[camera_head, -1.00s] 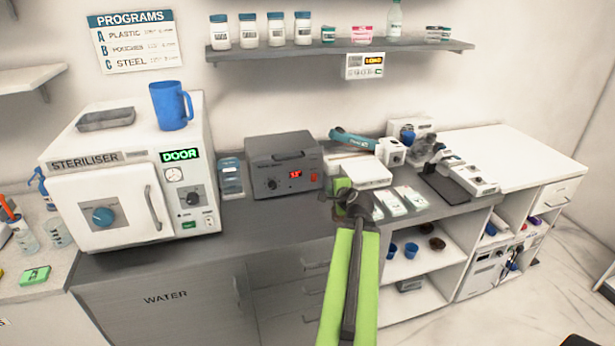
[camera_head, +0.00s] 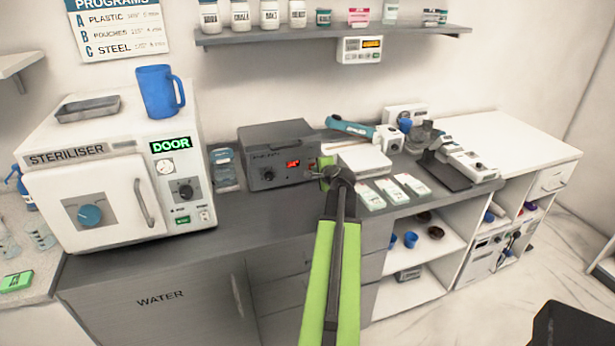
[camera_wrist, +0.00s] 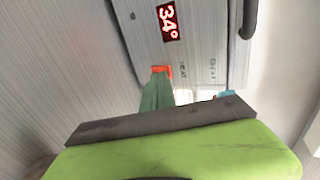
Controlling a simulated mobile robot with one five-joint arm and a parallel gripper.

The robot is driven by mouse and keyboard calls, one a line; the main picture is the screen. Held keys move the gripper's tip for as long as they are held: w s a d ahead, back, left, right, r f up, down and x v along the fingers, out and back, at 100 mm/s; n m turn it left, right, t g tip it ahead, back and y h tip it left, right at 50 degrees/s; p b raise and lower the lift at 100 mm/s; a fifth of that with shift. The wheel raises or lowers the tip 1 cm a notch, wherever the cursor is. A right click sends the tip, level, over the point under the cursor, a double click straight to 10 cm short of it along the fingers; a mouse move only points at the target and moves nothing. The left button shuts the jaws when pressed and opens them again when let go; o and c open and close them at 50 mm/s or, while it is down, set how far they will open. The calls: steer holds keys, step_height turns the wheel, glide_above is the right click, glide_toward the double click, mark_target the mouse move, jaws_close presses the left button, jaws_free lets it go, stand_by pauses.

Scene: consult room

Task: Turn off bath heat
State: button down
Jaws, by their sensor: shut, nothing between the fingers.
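The bath (camera_head: 277,135) is a dark grey box on the counter, right of the steriliser, with a knob and a lit red display (camera_head: 293,163) on its front. In the wrist view the display (camera_wrist: 167,22) reads 34°. A small orange-red switch (camera_wrist: 161,70) sits on the panel beside small lettering. My gripper (camera_head: 325,165) is at the right end of the bath's front and hides the switch there. In the wrist view its green fingers (camera_wrist: 157,95) are shut and empty, their tips at the switch. I cannot tell whether they touch it.
The steriliser (camera_head: 110,190) with a blue mug (camera_head: 160,92) on top stands to the left. White packets (camera_head: 390,190) and a white box (camera_head: 352,160) lie right of my gripper. A wall shelf (camera_head: 330,33) hangs above.

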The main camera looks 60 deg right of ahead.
steer(key=shift+w+d+r, duration=0.2)
steer(key=shift+w+d, duration=0.15)
steer(key=shift+w, duration=0.05)
steer(key=shift+w, duration=0.1)
steer(key=shift+w+d+r, duration=0.1)
steer(key=shift+w+d, duration=0.05)
steer(key=shift+w, duration=0.15)
steer(key=shift+r, duration=0.1)
steer(key=shift+r+p, duration=0.75)
steer(key=shift+p, duration=0.2)
